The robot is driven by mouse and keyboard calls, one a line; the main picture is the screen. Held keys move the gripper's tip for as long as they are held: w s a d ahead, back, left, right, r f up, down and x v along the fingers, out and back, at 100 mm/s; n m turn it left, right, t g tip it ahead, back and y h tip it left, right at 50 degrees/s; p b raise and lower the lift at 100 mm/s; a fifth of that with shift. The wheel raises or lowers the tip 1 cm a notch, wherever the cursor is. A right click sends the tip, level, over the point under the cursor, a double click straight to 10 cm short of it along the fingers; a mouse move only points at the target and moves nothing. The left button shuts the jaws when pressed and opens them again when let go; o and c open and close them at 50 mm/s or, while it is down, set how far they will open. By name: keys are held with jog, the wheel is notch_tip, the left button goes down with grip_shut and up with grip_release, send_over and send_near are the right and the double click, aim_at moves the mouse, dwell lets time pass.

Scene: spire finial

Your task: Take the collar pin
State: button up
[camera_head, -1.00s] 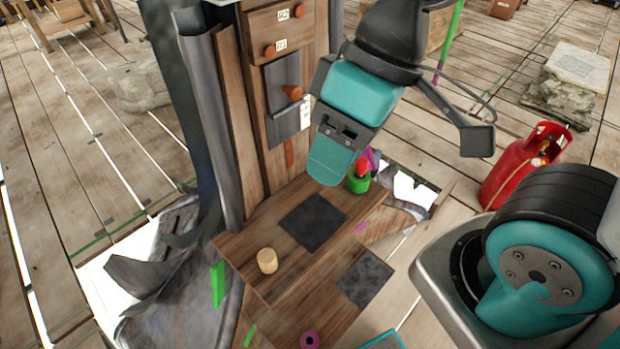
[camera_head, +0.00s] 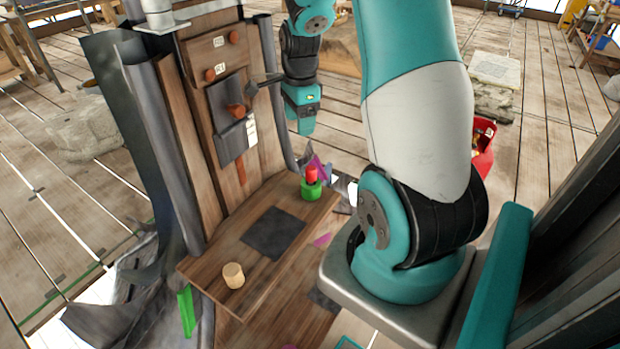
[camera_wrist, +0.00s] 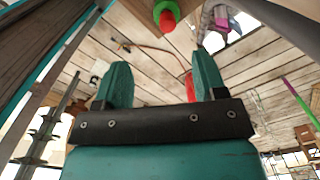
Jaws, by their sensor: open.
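No label names the collar pin, so I cannot tell for sure which piece it is. A red peg (camera_head: 311,175) stands upright in a green ring-shaped holder (camera_head: 311,191) at the right end of the wooden ledge. Both show at the top of the wrist view, the red peg (camera_wrist: 167,20) in front of the green holder (camera_wrist: 160,6). Orange-brown knobs stick out of the upright wooden panel, one on a grey plate (camera_head: 236,111). My gripper (camera_wrist: 162,80) is open, with nothing between its fingers. In the head view my gripper (camera_head: 306,122) is beyond and above the red peg, apart from it.
The ledge (camera_head: 212,262) carries a dark square patch (camera_head: 273,233) and a pale wooden cylinder (camera_head: 233,275). Grey curved sheets flank the panel. Plank floor lies beyond.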

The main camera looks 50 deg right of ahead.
aim_at(311, 168)
jog(key=d+f+m+p, duration=0.1)
jog(key=f, duration=0.3)
jog(key=d+f+m+p, duration=0.1)
jog(key=f, duration=0.4)
jog(key=s+d+f, duration=0.1)
jog(key=f, duration=0.3)
jog(key=shift+s+d+f+m+p, duration=0.1)
jog(key=shift+d+f+m+p, duration=0.1)
jog(key=shift+d+m+p, duration=0.15)
jog(key=shift+w+f+p, duration=0.15)
jog(key=shift+f+p, duration=0.5)
jog(key=shift+f, duration=0.8)
jog(key=shift+w+f+p, duration=0.1)
jog(key=shift+f+p, duration=0.5)
jog(key=shift+f, duration=0.85)
jog(key=c, duration=1)
